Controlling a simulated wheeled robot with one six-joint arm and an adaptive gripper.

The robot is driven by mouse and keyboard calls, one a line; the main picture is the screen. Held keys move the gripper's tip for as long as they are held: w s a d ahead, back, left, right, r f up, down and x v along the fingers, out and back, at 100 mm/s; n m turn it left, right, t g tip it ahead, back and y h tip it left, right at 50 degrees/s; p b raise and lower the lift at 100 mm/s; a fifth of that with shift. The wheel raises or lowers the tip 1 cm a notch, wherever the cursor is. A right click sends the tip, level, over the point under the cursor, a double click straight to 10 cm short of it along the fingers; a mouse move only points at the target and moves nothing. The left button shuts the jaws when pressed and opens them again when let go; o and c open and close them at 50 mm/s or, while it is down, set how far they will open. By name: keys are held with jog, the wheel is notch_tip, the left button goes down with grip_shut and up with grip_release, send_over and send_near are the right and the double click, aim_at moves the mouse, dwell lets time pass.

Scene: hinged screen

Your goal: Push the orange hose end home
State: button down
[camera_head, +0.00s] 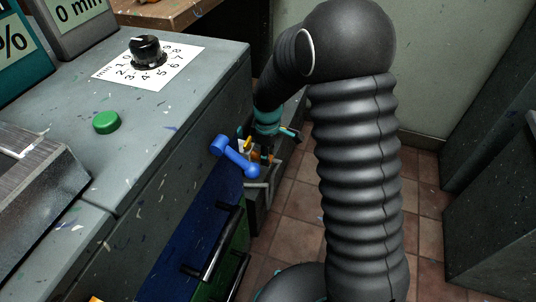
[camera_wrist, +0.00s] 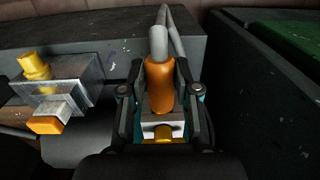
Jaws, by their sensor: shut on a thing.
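The orange hose end (camera_wrist: 161,88) stands between the two fingers of my gripper (camera_wrist: 162,100) in the wrist view, with a grey hose (camera_wrist: 172,25) running up from its back. My gripper is shut on it. A pale metal block (camera_wrist: 150,130) with a brass-yellow part (camera_wrist: 163,133) shows just below the orange piece. I cannot tell how deep the hose end sits there. In the head view my gripper (camera_head: 266,150) is low beside the grey cabinet, and only a bit of orange shows; my arm hides much of it.
Left of my gripper is a metal block (camera_wrist: 62,92) with a yellow fitting (camera_wrist: 34,66) and an orange front piece (camera_wrist: 46,126). A blue lever (camera_head: 237,157) sticks out from the grey cabinet (camera_head: 190,100) close to my gripper. Black handles (camera_head: 222,243) protrude below. Tiled floor (camera_head: 290,205) is open.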

jog(key=c, duration=0.8)
grip_release()
jog(key=shift+o, duration=0.2)
notch_tip(320, 180, up, 12)
jog(key=shift+w, duration=0.15)
